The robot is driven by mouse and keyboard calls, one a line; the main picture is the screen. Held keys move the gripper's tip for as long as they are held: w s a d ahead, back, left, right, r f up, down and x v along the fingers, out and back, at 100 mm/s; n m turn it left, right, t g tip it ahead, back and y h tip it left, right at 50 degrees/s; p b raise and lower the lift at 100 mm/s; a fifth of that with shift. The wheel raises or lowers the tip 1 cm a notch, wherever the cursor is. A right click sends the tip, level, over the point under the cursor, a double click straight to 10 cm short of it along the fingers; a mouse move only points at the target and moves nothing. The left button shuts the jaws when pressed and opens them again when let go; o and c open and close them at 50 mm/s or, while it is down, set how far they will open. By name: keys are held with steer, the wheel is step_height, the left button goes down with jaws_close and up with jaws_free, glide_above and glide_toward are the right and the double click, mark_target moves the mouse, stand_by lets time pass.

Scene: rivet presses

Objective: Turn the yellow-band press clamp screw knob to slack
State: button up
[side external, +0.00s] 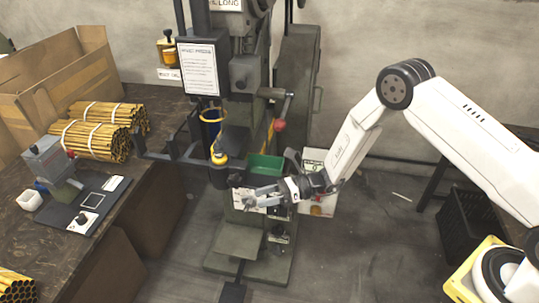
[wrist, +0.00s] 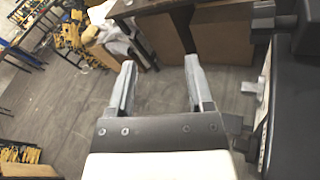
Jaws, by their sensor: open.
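The dark press (side external: 245,75) stands in the middle of the side view. A yellow ring (side external: 211,115) and a yellow band (side external: 220,158) show on its front left. I cannot tell for certain which part is the clamp screw knob. A red ball (side external: 279,125) sits on a lever at the press's right. My gripper (side external: 252,196) is in front of the press's lower part, below and right of the yellow band, pointing left. In the wrist view its two fingers (wrist: 160,65) are apart, with only floor and distant furniture between them.
A green bin (side external: 265,166) sits on the press just behind my gripper. A bench (side external: 150,185) at left holds yellow stick bundles (side external: 92,140), cardboard boxes (side external: 75,75) and a small grey device (side external: 48,160). A dark crate (side external: 468,225) stands at right. Floor right of the press is mostly clear.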

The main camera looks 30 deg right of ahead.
mark_target(240, 180)
steer(key=w+d+f+m+t+h, duration=0.1)
steer(key=w+d+f+t+h, duration=0.1)
steer(key=d+t, duration=0.4)
steer(key=shift+w+d+f+m+t+h, duration=0.3)
steer(key=shift+w+d+f+t+h, duration=0.15)
steer(key=shift+w+t, duration=0.25)
steer(key=shift+a, duration=0.1)
steer(key=shift+x, duration=5.95)
jaws_close()
